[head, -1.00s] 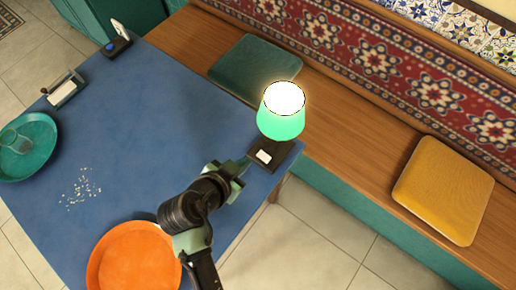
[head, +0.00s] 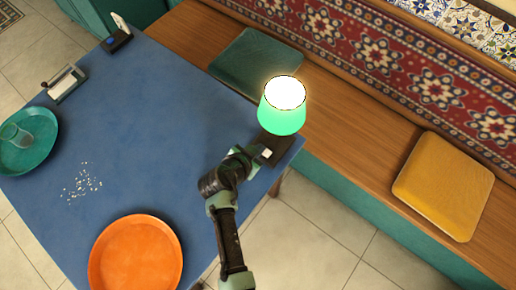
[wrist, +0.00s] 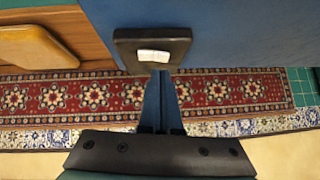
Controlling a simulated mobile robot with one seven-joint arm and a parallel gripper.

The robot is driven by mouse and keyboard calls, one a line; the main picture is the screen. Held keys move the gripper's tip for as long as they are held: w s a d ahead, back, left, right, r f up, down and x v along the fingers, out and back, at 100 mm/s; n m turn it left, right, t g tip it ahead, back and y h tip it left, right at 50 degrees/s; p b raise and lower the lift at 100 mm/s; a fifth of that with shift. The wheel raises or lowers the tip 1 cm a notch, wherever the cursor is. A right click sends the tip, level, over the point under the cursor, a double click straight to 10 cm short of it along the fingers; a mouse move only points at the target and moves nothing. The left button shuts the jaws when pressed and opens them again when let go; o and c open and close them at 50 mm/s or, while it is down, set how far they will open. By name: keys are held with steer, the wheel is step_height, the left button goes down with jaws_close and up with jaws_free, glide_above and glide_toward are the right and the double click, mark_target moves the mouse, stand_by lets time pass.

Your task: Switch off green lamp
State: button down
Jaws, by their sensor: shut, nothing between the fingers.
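The green lamp (head: 282,118) stands at the right corner of the blue table, and its shade glows bright. Its dark base carries a white switch (head: 267,153), which also shows in the wrist view (wrist: 154,56). My gripper (head: 259,150) is right at the near side of the base, beside the switch. In the wrist view my gripper's fingers (wrist: 160,76) are together, with nothing between them. Their tips lie close to the base's edge by the switch; I cannot tell whether they touch it.
The blue table (head: 150,120) holds an orange plate (head: 135,258) at the front, a teal tray (head: 30,160) with a cup at left, and crumbs. A wooden bench (head: 340,135) with a green cushion (head: 255,65) and yellow cushion (head: 443,186) runs behind the lamp.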

steer(key=shift+a+f, duration=0.1)
steer(key=shift+f, duration=0.5)
steer(key=shift+w+a+f+b, duration=0.1)
steer(key=shift+f+b, duration=0.35)
steer(key=shift+b, duration=0.45)
steer(key=shift+r, duration=0.2)
steer(key=shift+p, duration=0.3)
steer(key=shift+s+d+p, duration=0.3)
steer(key=shift+s+d, duration=0.25)
steer(key=shift+d, duration=0.15)
steer(key=shift+w+r, duration=0.1)
steer(key=shift+r, duration=0.05)
